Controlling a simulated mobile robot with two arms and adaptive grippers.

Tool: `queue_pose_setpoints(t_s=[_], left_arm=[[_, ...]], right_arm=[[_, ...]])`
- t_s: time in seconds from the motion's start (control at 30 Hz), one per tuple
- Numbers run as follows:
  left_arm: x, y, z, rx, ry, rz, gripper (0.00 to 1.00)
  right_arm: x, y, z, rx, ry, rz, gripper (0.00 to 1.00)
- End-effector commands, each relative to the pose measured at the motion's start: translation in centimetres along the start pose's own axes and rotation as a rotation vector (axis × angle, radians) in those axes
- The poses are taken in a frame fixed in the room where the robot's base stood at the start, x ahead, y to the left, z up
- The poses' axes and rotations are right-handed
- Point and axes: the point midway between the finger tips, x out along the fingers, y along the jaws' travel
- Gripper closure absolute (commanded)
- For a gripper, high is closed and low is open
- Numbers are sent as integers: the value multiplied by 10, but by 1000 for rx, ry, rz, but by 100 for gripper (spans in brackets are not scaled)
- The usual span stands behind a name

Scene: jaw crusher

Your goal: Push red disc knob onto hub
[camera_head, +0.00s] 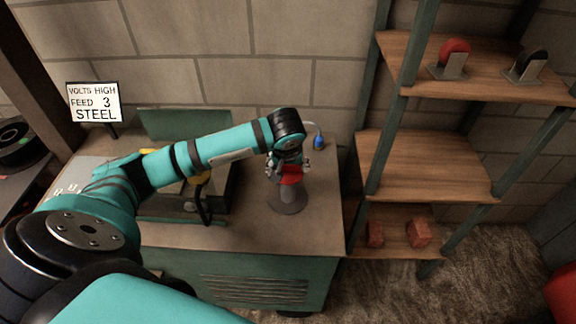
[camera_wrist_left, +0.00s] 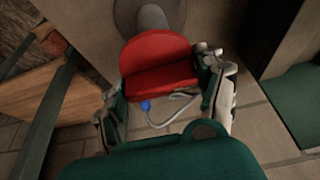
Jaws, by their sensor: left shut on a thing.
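The red disc knob (camera_wrist_left: 158,62) fills the middle of the left wrist view, between the two fingers of my left gripper (camera_wrist_left: 165,95). My left gripper (camera_head: 289,168) is shut on the knob, which shows as a small red patch (camera_head: 291,178) in the head view. The knob is over the grey post with a round base (camera_head: 286,199) on the bench top. The post also shows beyond the knob in the wrist view (camera_wrist_left: 152,17). The contact between knob and post is hidden, so I cannot tell whether they touch. My right gripper is not in view.
The green bench (camera_head: 305,240) carries a machine with an open lid (camera_head: 185,123) left of the post. A blue-tipped cable (camera_head: 319,142) lies behind. A wooden shelf (camera_head: 425,165) at right holds a red disc (camera_head: 456,47), a black disc (camera_head: 533,62) and reddish blocks (camera_head: 418,232).

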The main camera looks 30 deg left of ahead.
Motion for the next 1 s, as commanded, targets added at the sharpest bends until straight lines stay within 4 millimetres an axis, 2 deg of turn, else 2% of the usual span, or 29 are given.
queue_pose_setpoints(t_s=[1.0], left_arm=[[3,0,1,0,0,0,57]], right_arm=[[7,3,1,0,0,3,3]])
